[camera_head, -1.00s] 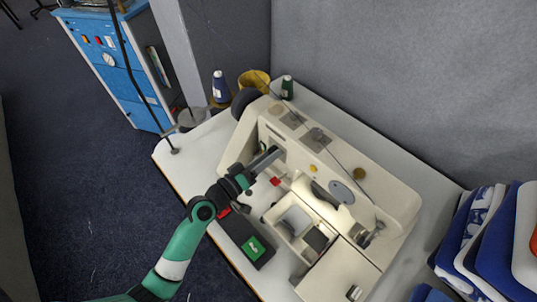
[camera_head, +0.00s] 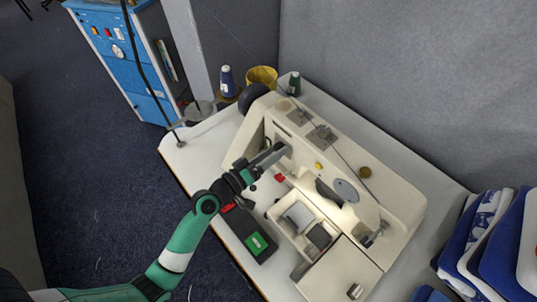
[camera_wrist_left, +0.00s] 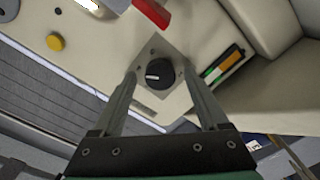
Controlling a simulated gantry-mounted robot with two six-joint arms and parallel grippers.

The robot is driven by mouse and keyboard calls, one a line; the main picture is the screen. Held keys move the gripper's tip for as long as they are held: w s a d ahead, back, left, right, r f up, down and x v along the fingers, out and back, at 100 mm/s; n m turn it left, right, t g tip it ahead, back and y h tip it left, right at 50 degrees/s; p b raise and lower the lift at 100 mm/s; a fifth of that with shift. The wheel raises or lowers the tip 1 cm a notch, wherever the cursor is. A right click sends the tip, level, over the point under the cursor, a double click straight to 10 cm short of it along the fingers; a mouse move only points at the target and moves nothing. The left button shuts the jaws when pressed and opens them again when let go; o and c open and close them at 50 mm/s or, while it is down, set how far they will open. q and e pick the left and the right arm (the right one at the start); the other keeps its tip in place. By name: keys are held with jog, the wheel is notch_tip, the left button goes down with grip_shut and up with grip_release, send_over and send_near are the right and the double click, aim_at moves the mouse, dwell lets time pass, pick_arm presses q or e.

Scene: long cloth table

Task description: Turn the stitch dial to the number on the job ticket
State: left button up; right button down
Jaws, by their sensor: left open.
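The black round stitch dial (camera_wrist_left: 159,75) has a white pointer mark and sits on a square grey plate on the cream sewing machine (camera_head: 395,185). My left gripper (camera_wrist_left: 161,74) is open, with one finger on each side of the dial in the wrist view; I cannot tell whether they touch it. In the head view the left gripper (camera_head: 277,151) reaches into the machine's side and hides the dial. A green card (camera_head: 257,244) with a small white mark lies on a black block in front of the machine; its mark is too small to read. My right gripper is not in view.
A red lever (camera_wrist_left: 152,12) and a yellow button (camera_wrist_left: 55,42) are near the dial. An open compartment (camera_head: 301,219) is on the machine's front. Blue and white fabric pieces (camera_head: 485,235) are at the right.

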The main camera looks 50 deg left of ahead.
pick_arm(q)
jog(key=s+b, duration=0.1)
jog(key=s, duration=1)
jog(key=shift+s, duration=0.25)
jog(key=shift+d+r, duration=0.1)
jog(key=shift+d, duration=0.05)
